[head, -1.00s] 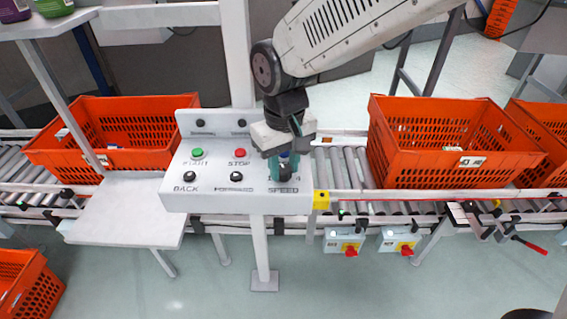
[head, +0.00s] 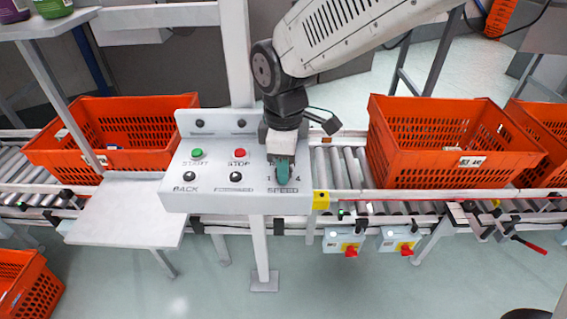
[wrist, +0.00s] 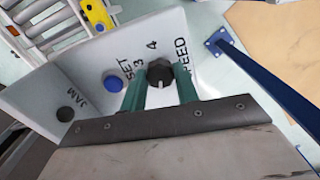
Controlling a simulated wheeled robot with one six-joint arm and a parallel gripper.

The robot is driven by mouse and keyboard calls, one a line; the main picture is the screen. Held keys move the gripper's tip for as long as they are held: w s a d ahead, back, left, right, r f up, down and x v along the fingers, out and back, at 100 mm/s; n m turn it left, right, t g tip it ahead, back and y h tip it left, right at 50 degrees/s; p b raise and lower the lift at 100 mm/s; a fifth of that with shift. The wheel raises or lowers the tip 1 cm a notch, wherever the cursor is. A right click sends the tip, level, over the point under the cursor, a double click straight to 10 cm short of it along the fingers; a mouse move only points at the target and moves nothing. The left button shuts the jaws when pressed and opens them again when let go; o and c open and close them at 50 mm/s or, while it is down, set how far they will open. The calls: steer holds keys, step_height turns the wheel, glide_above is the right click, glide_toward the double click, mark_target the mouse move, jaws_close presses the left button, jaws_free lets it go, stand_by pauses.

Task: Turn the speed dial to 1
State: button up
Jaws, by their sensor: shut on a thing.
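The white control panel (head: 217,196) stands in the middle of the head view, with the SPEED label at its lower right. The speed dial (wrist: 160,73) is a round black knob in the wrist view, with the figures 3 and 4 beside it. My gripper (head: 283,184) points down over the SPEED corner and hides the dial in the head view. Its two teal fingers (wrist: 162,88) stand on either side of the dial and are shut on it. The figure the dial points to cannot be told.
The panel also has a green START button (head: 197,153), a red STOP button (head: 240,153) and black BACK (head: 190,176) and FORWARD (head: 235,177) buttons. A blue button (wrist: 113,82) sits close beside my fingers. An orange tote (head: 440,150) stands right of the panel.

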steer(key=shift+n, duration=1.6)
steer(key=o, duration=1)
steer(key=shift+c, duration=0.2)
step_height(320, 180, up, 8)
steer(key=shift+f, duration=0.1)
